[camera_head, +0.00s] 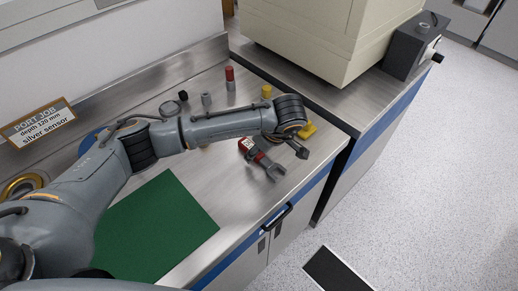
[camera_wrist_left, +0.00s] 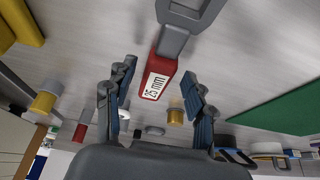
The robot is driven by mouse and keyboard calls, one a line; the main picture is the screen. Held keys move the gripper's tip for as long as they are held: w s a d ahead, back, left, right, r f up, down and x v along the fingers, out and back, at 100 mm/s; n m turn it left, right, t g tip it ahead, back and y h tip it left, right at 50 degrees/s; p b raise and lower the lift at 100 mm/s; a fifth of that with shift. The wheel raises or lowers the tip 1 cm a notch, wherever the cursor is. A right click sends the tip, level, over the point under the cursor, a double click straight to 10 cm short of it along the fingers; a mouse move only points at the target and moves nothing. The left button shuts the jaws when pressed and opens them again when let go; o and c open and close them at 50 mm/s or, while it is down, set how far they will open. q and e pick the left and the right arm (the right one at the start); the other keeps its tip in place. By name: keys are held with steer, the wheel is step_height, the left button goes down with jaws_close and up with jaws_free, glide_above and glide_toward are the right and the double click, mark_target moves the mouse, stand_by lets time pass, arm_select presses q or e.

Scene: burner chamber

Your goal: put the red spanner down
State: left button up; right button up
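The red spanner (camera_head: 262,159) lies on the steel counter, with its grey open jaw (camera_head: 273,170) toward the front edge. In the left wrist view its red handle end (camera_wrist_left: 157,80) bears a white "25 mm" label, and the grey jaw end runs out of the top of the picture. My left gripper (camera_head: 298,149) is low over the counter beside the spanner. Its two fingers (camera_wrist_left: 158,88) are apart, with the handle end showing between them and clear space on both sides. My right gripper is in neither view.
A green mat (camera_head: 155,232) covers the counter's near part. A large beige housing (camera_head: 325,30) is behind.

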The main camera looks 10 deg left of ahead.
mark_target(270, 164)
arm_select(q)
steer(key=b+v, duration=0.3)
steer(key=v, duration=0.9)
